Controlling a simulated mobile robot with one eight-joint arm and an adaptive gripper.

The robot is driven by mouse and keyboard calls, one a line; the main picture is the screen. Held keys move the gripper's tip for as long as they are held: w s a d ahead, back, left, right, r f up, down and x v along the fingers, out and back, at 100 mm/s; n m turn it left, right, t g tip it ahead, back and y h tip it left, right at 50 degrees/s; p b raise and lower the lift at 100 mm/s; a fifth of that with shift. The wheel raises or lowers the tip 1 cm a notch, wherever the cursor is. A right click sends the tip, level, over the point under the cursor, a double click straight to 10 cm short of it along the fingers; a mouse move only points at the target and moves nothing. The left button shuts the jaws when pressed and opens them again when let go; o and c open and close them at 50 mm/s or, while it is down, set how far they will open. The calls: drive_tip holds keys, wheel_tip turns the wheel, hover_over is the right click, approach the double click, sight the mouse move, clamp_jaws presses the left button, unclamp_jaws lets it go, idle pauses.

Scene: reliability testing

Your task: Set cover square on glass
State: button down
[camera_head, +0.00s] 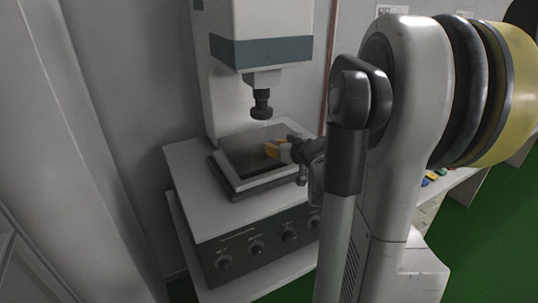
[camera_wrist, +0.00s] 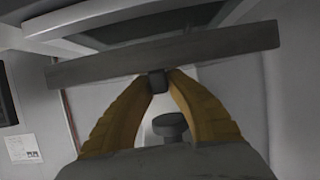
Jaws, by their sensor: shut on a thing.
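My gripper (camera_head: 283,150) has yellow fingers, which also show in the wrist view (camera_wrist: 160,80). They are shut on the small dark knob of the cover, a flat grey plate (camera_wrist: 215,45). The wrist view shows the cover nearly edge-on and slightly slanted in the picture. Past it is a dark glass surface (camera_wrist: 150,24) in a pale frame. In the head view, a dark square panel (camera_head: 245,146) lies over the pale-framed stage, under the machine's head, with my gripper at its right side. I cannot tell whether the cover touches the glass.
A dark round-ended plunger (camera_head: 261,105) hangs from the white machine (camera_head: 225,75) close above the stage. The machine's base has several knobs (camera_head: 257,247) on its front. Small coloured pieces (camera_head: 432,176) lie on a bench at the right, behind my arm.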

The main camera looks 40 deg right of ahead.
drive_tip(key=shift+w+d, duration=0.1)
drive_tip(key=shift+w, duration=0.25)
drive_tip(key=f+b, duration=0.1)
drive_tip(key=f, duration=0.2)
drive_tip(key=shift+w+d+f+b, duration=0.1)
drive_tip(key=shift+w+f+b, duration=0.25)
drive_tip(key=shift+w+b, duration=0.05)
drive_tip(key=shift+r, duration=0.1)
drive_tip(key=c, duration=1.4)
unclamp_jaws()
drive_tip(key=shift+c, duration=0.2)
